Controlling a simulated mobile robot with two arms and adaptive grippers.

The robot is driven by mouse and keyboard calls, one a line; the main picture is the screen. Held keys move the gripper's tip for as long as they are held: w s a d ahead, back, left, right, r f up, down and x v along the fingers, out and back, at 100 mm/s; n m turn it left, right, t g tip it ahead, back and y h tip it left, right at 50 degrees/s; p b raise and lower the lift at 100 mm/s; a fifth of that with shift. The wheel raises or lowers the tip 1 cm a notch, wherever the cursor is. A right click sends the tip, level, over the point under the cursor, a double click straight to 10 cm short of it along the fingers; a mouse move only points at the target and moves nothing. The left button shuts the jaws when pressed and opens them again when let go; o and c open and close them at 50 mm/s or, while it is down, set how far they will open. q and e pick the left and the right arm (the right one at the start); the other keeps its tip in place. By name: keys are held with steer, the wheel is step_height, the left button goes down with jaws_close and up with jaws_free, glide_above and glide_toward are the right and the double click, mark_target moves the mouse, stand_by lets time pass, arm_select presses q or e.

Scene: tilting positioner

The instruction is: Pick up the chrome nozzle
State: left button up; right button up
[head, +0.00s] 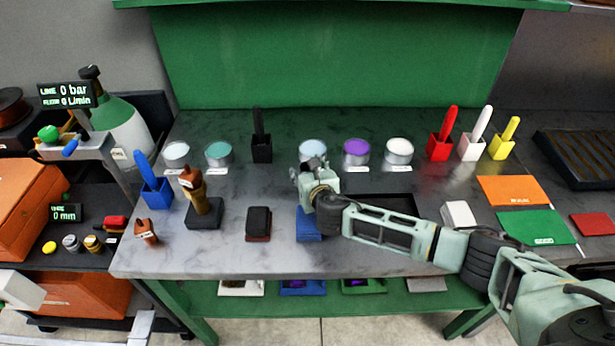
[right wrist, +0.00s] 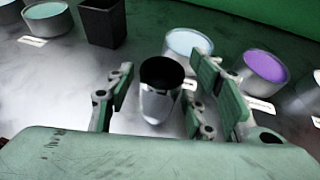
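A chrome nozzle (right wrist: 158,104), shiny with a dark open top, stands upright on the grey bench top in the right wrist view. My right gripper (right wrist: 165,88) is open, with one finger to the left of the nozzle and one to the right. A gap shows on both sides, so neither finger appears to touch it. In the head view my right gripper (head: 305,178) is low over the middle of the bench, in front of a pale blue tin, and hides the nozzle. My left gripper is not in view.
A pale blue tin (right wrist: 188,43), a purple tin (right wrist: 265,67) and a black holder (right wrist: 103,22) stand just behind the nozzle. A blue block (head: 308,226) lies under my right wrist. A dark block (head: 258,223) sits to its left. Bare bench shows around (head: 270,185).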

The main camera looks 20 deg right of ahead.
steer(key=c, duration=0.9)
steer(key=shift+c, duration=0.5)
steer(key=shift+r, duration=0.15)
